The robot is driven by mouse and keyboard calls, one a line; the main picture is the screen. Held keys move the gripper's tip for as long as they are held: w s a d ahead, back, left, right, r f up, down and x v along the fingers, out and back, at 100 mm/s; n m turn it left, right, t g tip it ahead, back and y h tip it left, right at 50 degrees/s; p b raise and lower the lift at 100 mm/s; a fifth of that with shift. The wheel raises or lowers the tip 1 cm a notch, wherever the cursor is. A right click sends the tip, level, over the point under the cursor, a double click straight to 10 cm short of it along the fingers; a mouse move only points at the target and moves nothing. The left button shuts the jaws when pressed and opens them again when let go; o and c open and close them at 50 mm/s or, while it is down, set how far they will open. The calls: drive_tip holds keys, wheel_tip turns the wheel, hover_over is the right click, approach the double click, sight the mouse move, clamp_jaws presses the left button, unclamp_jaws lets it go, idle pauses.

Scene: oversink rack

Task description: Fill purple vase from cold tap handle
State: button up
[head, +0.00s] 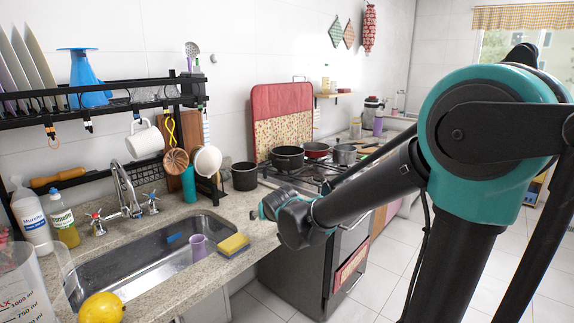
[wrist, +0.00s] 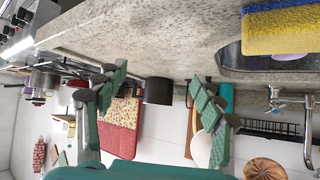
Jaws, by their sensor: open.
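The small purple vase (head: 198,246) stands in the sink basin (head: 150,262), near its right end. The chrome tap (head: 126,187) rises behind the sink; its spout also shows in the wrist view (wrist: 309,132). The cold tap handle (head: 151,198), marked blue, is right of the spout, and the red-marked handle (head: 97,218) is left of it. I cannot tell whether water runs. My gripper (wrist: 156,84) is open and empty, its fingers spread wide. In the head view it is over the counter edge, right of the sink, apart from vase and tap.
A yellow-and-blue sponge (head: 233,245) lies on the counter between sink and gripper. A black pot (head: 245,176) stands behind. A rack (head: 100,100) with plates and hanging utensils spans above the sink. Bottles (head: 62,220) and a lemon (head: 101,307) stand left. The stove (head: 310,180) is right.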

drive_tip(key=s+d+f+m+g+h, duration=0.15)
drive_tip(key=s+d, duration=0.25)
drive_tip(key=d, duration=0.5)
drive_tip(key=s+d+f+g, duration=0.1)
drive_tip(key=s+d+f, duration=0.2)
drive_tip(key=d, duration=0.5)
drive_tip(key=s+d+f+m+g+h, duration=0.15)
drive_tip(key=s+d, duration=0.25)
drive_tip(key=d, duration=0.5)
drive_tip(key=s+f+g, duration=0.1)
drive_tip(key=s+f, duration=0.7)
drive_tip(key=s, duration=0.4)
drive_tip(key=shift+s+a+n+g, duration=0.15)
drive_tip(key=shift+a+n+g, duration=0.15)
drive_tip(key=shift+n+g, duration=0.1)
drive_tip(key=shift+o, duration=0.7)
